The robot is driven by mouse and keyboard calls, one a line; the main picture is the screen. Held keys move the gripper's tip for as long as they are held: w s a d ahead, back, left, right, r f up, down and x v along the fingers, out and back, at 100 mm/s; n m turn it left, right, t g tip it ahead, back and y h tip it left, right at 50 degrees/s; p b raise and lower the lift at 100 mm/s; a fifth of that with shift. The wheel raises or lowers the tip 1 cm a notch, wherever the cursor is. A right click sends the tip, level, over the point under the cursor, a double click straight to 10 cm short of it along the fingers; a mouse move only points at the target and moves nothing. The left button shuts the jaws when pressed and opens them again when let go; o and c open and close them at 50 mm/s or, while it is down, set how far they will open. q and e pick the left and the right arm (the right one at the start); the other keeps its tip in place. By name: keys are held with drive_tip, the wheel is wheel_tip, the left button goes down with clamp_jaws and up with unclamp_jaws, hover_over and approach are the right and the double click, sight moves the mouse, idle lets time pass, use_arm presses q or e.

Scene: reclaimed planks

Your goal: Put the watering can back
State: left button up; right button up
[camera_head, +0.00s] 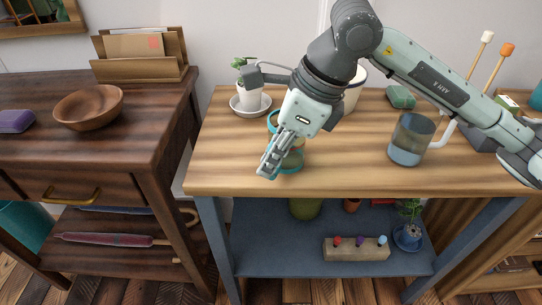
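My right gripper (275,158) reaches over the light wooden table (340,180), pointing down and left. It is in front of a teal-ended object (290,165), which it partly hides. Its fingers look close together, but I cannot tell whether they are open or hold anything. Behind my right arm stands a cream vessel (354,92), mostly hidden. My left gripper is not in view.
A clear jug (408,142) with bluish contents stands at the right. The white plant pot (250,100) sits on a saucer at the back left. A green block (401,97) lies behind. The dark table at left holds a wooden bowl (88,106). The table's front middle is clear.

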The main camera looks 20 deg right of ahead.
drive_tip(key=shift+o, duration=1.4)
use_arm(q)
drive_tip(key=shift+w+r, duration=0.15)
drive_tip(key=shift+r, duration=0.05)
use_arm(e)
drive_tip(key=shift+r, duration=0.3)
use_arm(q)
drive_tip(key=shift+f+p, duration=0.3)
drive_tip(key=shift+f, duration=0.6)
use_arm(e)
drive_tip(key=v, duration=1.1)
drive_tip(key=shift+d+r, duration=0.2)
drive_tip(key=shift+r, duration=0.05)
